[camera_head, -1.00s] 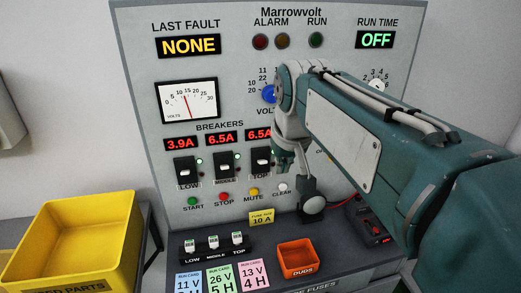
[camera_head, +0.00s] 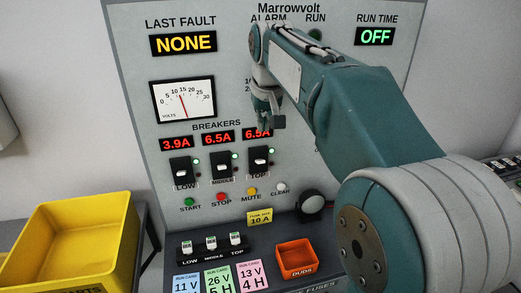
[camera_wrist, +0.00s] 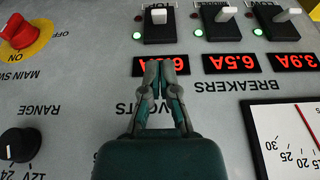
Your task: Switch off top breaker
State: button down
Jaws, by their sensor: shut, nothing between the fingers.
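The top breaker (camera_head: 259,160) is the rightmost of the three black breakers on the grey panel, with a pale lever. In the upside-down wrist view it is the leftmost breaker (camera_wrist: 158,20), with a lit green lamp beside it. Its red 6.5A readout is partly covered by my gripper in both views. My gripper (camera_wrist: 160,66) is shut and empty, its fingertips over that readout and short of the breaker's lever in the picture. In the head view my gripper (camera_head: 266,126) is above the breaker; its gap to the panel is unclear.
The middle breaker (camera_head: 220,164) and low breaker (camera_head: 181,169) stand to the left. Start, stop, mute and clear buttons (camera_head: 251,192) sit below. An orange duds bin (camera_head: 297,259) is on the shelf. A red main switch (camera_wrist: 17,32) shows in the wrist view.

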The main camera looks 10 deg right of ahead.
aim_at(261, 161)
jog(key=x, duration=1)
jog(key=shift+s+f+t, duration=0.25)
jog(key=shift+s+t, duration=0.2)
jog(key=shift+t, duration=0.35)
jog(key=shift+s+f+t, duration=0.25)
jog(key=shift+s+t, duration=0.05)
jog(key=shift+t, duration=0.5)
jog(key=t, duration=0.1)
jog(key=f+t, duration=0.1)
jog(key=shift+s+f+t, duration=0.2)
jog(key=shift+s+t, duration=0.1)
jog(key=shift+s, duration=0.1)
jog(key=shift+r, duration=0.85)
